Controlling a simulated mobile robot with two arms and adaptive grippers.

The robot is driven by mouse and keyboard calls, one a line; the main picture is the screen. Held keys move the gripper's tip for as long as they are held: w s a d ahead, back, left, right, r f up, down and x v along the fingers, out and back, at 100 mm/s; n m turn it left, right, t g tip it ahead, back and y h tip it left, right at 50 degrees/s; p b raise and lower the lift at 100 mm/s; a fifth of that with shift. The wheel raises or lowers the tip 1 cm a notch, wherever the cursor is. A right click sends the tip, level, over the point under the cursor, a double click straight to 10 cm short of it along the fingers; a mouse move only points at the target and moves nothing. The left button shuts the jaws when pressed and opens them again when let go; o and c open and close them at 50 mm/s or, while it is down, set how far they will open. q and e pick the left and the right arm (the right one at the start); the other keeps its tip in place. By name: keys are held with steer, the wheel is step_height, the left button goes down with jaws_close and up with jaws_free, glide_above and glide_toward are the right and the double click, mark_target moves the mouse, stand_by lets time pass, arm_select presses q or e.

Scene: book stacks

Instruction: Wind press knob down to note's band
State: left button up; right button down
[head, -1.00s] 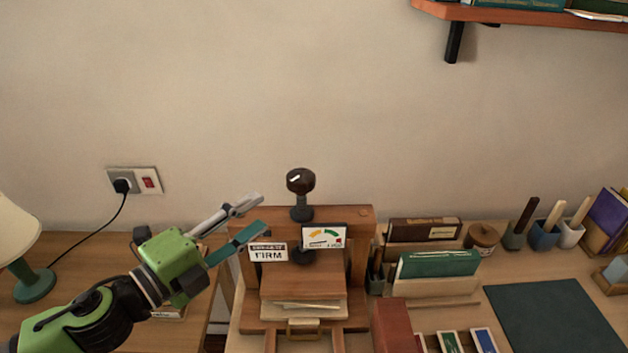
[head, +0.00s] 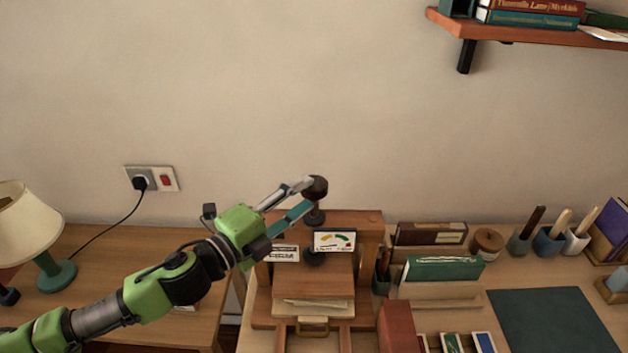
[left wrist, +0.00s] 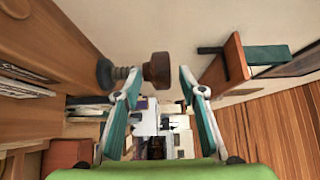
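The book press (head: 370,235) is a wooden frame on the desk with a dark round knob (head: 318,184) on a screw at its top. Below its top beam is a white gauge (head: 334,241) with yellow and green bands; its needle is too small to read. The note (head: 284,254) beside it reads "FIRM". My left gripper (head: 304,196) is open at the knob. In the left wrist view the knob (left wrist: 157,70) lies between the open fingertips (left wrist: 158,80), with gaps at both sides. My right gripper is not in view.
A lamp (head: 25,225) and a wall socket (head: 150,178) are at the left. A green book (head: 444,268), cups with tools (head: 549,239) and a dark mat (head: 553,320) fill the right of the desk. A shelf (head: 530,33) is at the upper right.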

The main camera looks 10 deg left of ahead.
mark_target(304, 194)
arm_select(q)
steer(key=shift+p+x, duration=0.5)
steer(key=shift+x, duration=1.6)
steer(key=shift+c, duration=0.3)
steer(key=c, duration=0.9)
steer(key=shift+o, duration=0.2)
steer(key=shift+r, duration=0.1)
